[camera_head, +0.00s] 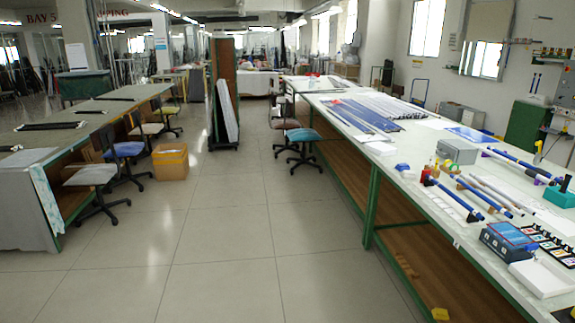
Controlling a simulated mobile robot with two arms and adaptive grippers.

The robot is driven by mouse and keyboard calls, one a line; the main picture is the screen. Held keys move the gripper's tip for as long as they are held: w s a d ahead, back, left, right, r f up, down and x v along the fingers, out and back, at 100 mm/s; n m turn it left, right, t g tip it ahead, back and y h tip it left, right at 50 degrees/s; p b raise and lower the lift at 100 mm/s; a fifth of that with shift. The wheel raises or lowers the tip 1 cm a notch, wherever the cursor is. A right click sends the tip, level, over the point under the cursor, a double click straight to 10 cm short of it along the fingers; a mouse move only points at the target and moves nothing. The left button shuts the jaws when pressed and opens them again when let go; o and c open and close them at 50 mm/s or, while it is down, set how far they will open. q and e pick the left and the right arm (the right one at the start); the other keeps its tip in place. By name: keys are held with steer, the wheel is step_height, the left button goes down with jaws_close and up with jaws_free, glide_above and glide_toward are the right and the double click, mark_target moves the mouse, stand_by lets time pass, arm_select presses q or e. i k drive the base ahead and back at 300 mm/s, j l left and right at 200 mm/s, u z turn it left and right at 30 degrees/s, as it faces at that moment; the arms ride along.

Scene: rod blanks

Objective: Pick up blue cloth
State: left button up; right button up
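A small blue item (402,167), which looks like a folded or bunched cloth, lies near the left edge of the long right-hand table. It is small in the picture, so I cannot be sure of its material. A flat blue sheet (468,134) lies farther back on the same table. A pale blue patterned cloth (45,200) hangs over the end of the left table. Neither of my grippers shows in the head view.
The long right table (400,188) holds blue rods (452,199), a grey box (457,151), a blue-topped device (508,240) and small bottles. Chairs (97,176) and a cardboard box (170,161) stand by the left table. The tiled floor (225,235) between the tables is clear.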

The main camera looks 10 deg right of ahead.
mark_target(400, 167)
steer(key=i+z, duration=0.1)
steer(key=i, duration=1)
steer(key=i+j+z, duration=0.1)
steer(key=i, duration=1)
steer(key=i+z, duration=0.25)
steer(key=i, duration=0.25)
steer(key=i+z, duration=0.3)
steer(key=i, duration=0.25)
steer(key=i+j+z, duration=0.25)
steer(key=i, duration=0.25)
steer(key=i+j+z, duration=0.25)
steer(key=i, duration=0.25)
